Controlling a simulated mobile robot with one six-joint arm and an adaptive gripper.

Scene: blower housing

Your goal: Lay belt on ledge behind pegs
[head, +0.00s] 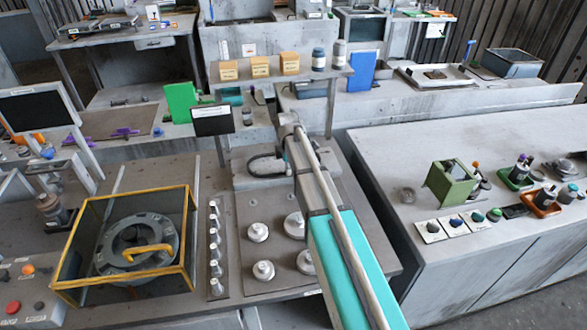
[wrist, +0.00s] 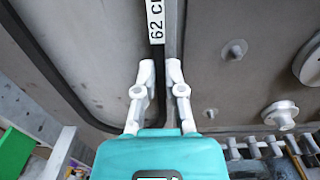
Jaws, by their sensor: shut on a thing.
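The belt (wrist: 60,78) is a thin black band, seen as a wide curve in the wrist view. A white tag (wrist: 155,22) with black "62 C" lettering is on the strip running up from my fingertips. My gripper (wrist: 160,75) is shut on the belt, between two pale fingers. In the head view the belt (head: 252,170) shows as a dark loop over a grey raised block (head: 243,182). I cannot tell whether it touches the block. My arm hides the gripper there. A row of pale pegs (wrist: 273,147) shows low right in the wrist view. I cannot make out the ledge for certain.
White round pulleys (head: 263,270) stand on the grey plate left of my arm. A row of pale knobs (head: 214,250) and a yellow-framed box (head: 66,270) are further left. A shelf (head: 320,78) with orange boxes stands behind. The right-hand bench (head: 385,150) has free room at its near left.

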